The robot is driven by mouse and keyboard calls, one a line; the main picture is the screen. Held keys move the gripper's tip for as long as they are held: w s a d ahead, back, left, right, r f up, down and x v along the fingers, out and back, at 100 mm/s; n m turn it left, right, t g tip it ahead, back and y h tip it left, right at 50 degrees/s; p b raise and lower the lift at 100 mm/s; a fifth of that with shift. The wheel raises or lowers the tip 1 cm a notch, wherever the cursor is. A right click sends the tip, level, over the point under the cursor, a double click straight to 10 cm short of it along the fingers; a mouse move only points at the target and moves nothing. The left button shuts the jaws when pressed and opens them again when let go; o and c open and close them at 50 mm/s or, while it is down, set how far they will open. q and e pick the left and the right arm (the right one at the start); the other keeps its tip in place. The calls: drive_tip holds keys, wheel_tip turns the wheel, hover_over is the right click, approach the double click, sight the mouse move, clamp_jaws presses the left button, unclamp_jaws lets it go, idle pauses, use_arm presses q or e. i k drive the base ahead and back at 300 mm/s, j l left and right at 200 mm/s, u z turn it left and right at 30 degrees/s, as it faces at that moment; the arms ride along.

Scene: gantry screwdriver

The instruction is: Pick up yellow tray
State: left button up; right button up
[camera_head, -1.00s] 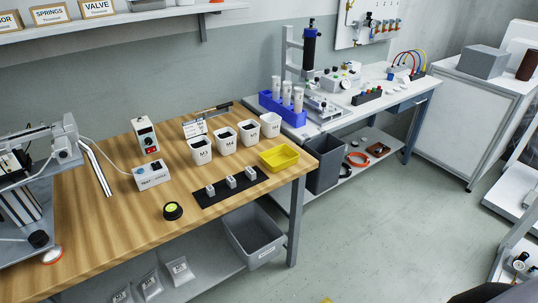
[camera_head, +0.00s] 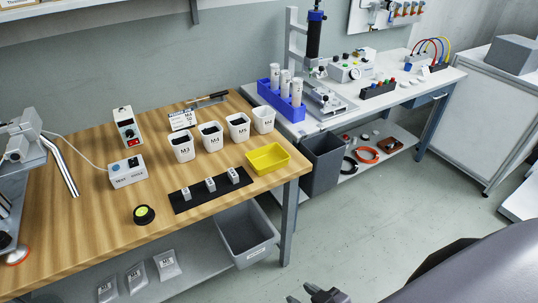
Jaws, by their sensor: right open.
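The yellow tray (camera_head: 268,158) sits on the wooden workbench (camera_head: 95,230) near its right front corner, and looks empty. It lies just right of the black strip with small grey parts and in front of the white cups. My right gripper (camera_head: 318,294) shows at the bottom edge, in front of the bench and well below and apart from the tray. Its dark fingers are spread and hold nothing that I can see; part of it is cut off by the frame. My left gripper is not in view.
White labelled cups (camera_head: 211,137) stand close behind the tray. A black strip (camera_head: 211,190) with small grey blocks lies left of it. A grey bin (camera_head: 247,236) sits under the bench, and a dark bin (camera_head: 322,162) stands to its right. The floor in front is clear.

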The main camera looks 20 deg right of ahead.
sight(270, 157)
drive_tip(key=i+l+u, duration=0.1)
drive_tip(key=l, duration=0.4)
drive_tip(key=i+l+u, duration=0.1)
drive_tip(key=l, duration=0.45)
drive_tip(key=i+l, duration=0.1)
drive_tip(key=l, duration=0.45)
drive_tip(key=i+l, duration=0.1)
drive_tip(key=l, duration=0.6)
drive_tip(key=i+l, duration=0.15)
drive_tip(key=l, duration=0.55)
drive_tip(key=i+l+u, duration=0.1)
drive_tip(key=l, duration=0.6)
drive_tip(key=i+l, duration=0.1)
drive_tip(key=l, duration=0.6)
drive_tip(key=j, duration=0.75)
